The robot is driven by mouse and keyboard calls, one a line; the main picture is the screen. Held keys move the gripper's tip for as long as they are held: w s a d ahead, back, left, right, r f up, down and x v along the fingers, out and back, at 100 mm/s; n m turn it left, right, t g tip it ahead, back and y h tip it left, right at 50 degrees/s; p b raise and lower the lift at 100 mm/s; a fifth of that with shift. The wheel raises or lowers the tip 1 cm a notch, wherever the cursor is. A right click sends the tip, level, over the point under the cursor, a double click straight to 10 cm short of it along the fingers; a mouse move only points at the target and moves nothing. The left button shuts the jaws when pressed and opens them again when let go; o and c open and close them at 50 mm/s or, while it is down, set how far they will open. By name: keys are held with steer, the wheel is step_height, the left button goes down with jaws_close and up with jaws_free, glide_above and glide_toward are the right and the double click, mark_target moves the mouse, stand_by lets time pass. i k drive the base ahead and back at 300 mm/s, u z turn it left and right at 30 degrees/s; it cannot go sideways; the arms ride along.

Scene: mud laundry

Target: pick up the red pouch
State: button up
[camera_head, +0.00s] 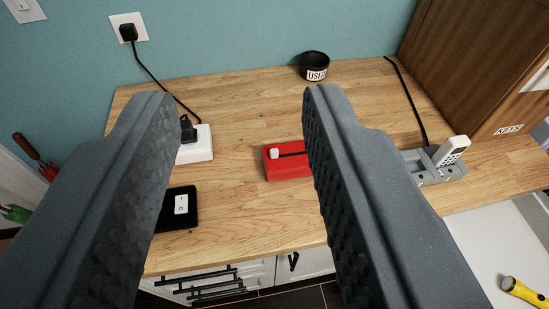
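The red pouch (286,168) appears as a red, box-like item lying on the wooden counter, with a dark line along its top and a small white piece at its left end. Its right end is hidden behind my right finger. My gripper (242,97) is open and empty, with its two grey ridged fingers spread wide in the foreground. The pouch shows between the fingers, close to the right one in the picture. I cannot tell the exact height of the fingers above the counter.
A white power strip (197,147) with a black plug and a black switch box (178,213) lie left. A black cup (314,66) marked "USED" stands at the back. A grey holder (427,171) with a white handset and a wooden cabinet (465,70) are right.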

mark_target(293, 161)
steer(key=u, duration=0.2)
steer(key=k, duration=0.7)
steer(key=z, duration=1)
steer(key=i, duration=1)
